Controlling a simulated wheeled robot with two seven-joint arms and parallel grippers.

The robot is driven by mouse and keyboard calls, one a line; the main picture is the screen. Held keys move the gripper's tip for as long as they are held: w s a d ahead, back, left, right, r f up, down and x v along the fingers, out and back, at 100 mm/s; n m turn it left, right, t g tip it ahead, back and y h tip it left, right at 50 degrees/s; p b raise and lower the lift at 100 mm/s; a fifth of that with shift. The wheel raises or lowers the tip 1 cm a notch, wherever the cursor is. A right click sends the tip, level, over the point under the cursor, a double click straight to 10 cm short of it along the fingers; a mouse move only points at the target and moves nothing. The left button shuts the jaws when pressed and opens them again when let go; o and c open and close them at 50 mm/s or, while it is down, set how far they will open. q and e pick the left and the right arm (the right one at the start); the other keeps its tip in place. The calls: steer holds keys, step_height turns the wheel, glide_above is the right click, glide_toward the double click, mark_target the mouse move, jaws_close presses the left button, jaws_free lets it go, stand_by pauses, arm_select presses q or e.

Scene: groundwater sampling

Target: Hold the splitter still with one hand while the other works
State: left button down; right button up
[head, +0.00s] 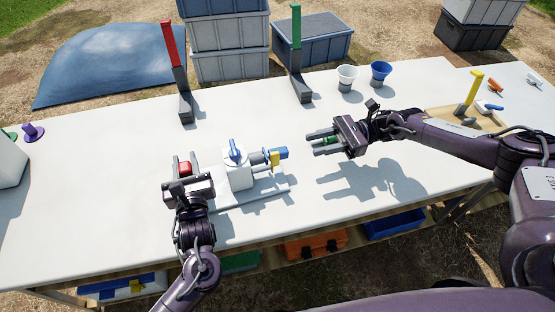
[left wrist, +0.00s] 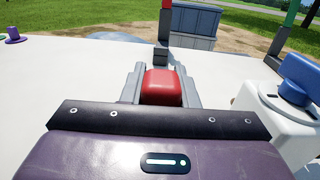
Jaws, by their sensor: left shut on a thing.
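The splitter (head: 238,178) is a white block with a blue lever on top, on a pale base plate (head: 262,194). A blue and yellow fitting (head: 275,160) sticks out on its right side. My left gripper (head: 185,170) is at its left, shut on a red block (left wrist: 162,87). I cannot tell whether the red block joins the splitter. The splitter also shows at the right edge of the left wrist view (left wrist: 285,110). My right gripper (head: 322,142) is apart from the splitter, to its right, above the table. A green piece (head: 329,141) shows between its fingers; its grip is unclear.
A red-topped post (head: 171,60) and a green-topped post (head: 296,50) stand at the table's back. White (head: 346,79) and blue (head: 380,73) cups stand right of them. A wooden tray (head: 437,116) lies at the right.

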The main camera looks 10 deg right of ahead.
mark_target(279, 156)
steer(key=shift+s+a, duration=0.2)
steer(key=shift+a, duration=1.5)
steer(key=shift+s+a, duration=0.25)
steer(key=shift+a, duration=1.4)
steer(key=shift+s+a, duration=0.2)
steer(key=shift+a, duration=1.5)
